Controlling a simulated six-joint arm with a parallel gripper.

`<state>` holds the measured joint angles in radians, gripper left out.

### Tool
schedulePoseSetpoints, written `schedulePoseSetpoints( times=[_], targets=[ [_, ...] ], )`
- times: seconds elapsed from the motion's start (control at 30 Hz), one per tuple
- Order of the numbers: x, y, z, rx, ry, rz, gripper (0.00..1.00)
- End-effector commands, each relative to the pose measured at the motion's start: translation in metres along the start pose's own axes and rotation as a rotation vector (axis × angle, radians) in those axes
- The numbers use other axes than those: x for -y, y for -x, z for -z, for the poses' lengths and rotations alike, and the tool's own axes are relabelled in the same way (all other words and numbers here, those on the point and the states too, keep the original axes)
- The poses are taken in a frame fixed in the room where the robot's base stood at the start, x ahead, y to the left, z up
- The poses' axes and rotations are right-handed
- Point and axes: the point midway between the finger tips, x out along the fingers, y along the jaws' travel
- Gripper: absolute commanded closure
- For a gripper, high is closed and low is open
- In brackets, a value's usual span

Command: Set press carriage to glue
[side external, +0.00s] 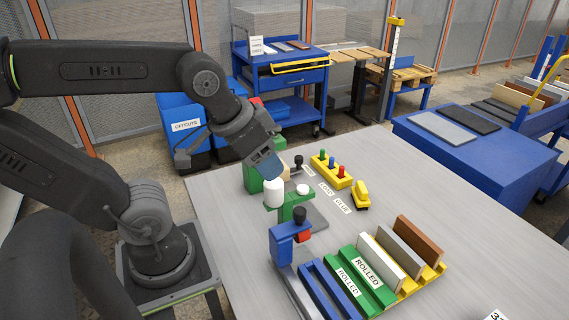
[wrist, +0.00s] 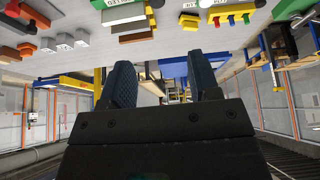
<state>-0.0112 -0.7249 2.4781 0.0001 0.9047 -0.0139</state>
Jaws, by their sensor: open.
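A green press station (side external: 296,199) with a white cylinder (side external: 273,194) stands on the table, partly hidden behind my gripper. A black-knobbed handle (side external: 298,161) stands beside it, near a row of small white labels; the nearest label (side external: 342,206) appears to read GLUE. I cannot tell which part is the carriage or its exact setting. My gripper (side external: 267,166) is above the station's back part, tilted down, seemingly apart from it. In the wrist view my gripper (wrist: 161,65) shows two spread dark fingers with nothing between them.
A yellow block with coloured pegs (side external: 331,170) and a yellow object (side external: 361,195) stand right of the labels. A blue fixture (side external: 283,244) with a black knob is in front. Green ROLLED slots (side external: 362,281) and a yellow rack with boards (side external: 418,238) are front right.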

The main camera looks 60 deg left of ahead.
Motion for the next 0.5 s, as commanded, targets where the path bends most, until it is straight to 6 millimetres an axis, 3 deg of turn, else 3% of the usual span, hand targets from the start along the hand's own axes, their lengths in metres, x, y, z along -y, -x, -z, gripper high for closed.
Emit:
schedulePoseSetpoints(
  times=[0.27, 0.5],
  targets=[
    [0.04, -0.018, 0.079, 0.115, 0.292, 0.071, 0.44],
    [0.108, -0.066, 0.147, 0.222, 0.614, 0.149, 0.44]
  ],
)
